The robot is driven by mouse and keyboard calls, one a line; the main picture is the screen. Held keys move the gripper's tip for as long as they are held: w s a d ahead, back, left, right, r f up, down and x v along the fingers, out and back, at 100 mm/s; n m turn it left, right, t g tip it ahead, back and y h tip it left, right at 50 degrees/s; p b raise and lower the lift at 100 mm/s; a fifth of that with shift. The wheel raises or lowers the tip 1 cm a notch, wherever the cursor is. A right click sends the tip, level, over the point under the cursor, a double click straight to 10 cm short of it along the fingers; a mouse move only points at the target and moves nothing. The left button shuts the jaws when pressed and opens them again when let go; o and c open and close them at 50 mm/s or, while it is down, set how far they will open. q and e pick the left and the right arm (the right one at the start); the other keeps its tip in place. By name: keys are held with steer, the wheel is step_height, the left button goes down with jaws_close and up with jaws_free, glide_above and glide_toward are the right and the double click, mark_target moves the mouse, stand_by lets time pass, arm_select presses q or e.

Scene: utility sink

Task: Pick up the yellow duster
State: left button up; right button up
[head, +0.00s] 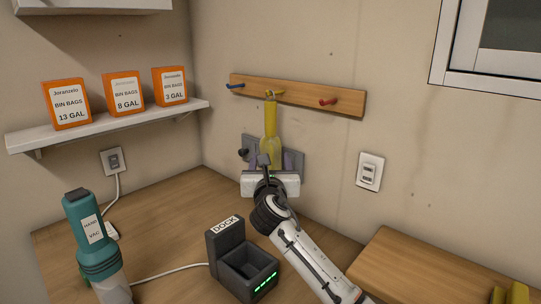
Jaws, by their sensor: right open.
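The yellow duster (270,117) hangs upright from the middle peg of a wooden peg rail on the back wall. Its lower end is partly hidden behind my right gripper. My right gripper (271,160) reaches up from the lower right and is open, with its fingers to either side of the duster's lower part. I cannot tell whether they touch it. My left gripper is not in view.
The wooden peg rail (300,95) has a blue and a red peg at its sides. Below are a black dock (227,245) and a teal hand vac (85,225) on the counter. A shelf (110,127) holds orange bin bag boxes. A raised wooden surface (440,262) is at right.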

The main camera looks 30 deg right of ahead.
mark_target(270, 151)
steer(key=shift+x, duration=2.55)
steer(key=shift+a+r, duration=0.1)
steer(key=shift+r, duration=0.05)
steer(key=c, duration=1.3)
steer(key=shift+r, duration=0.1)
steer(key=shift+r+p, duration=0.15)
steer(key=shift+p, duration=0.15)
steer(key=a+p, duration=0.1)
steer(key=s+a+p, duration=0.1)
steer(key=a, duration=0.1)
steer(key=a+p, duration=0.1)
steer(key=a, duration=0.1)
steer(key=shift+s+r, duration=0.25)
steer(key=shift+s, duration=0.1)
jaws_close()
steer(key=s+a, duration=0.4)
steer(key=a, duration=0.8)
steer(key=shift+f, duration=0.2)
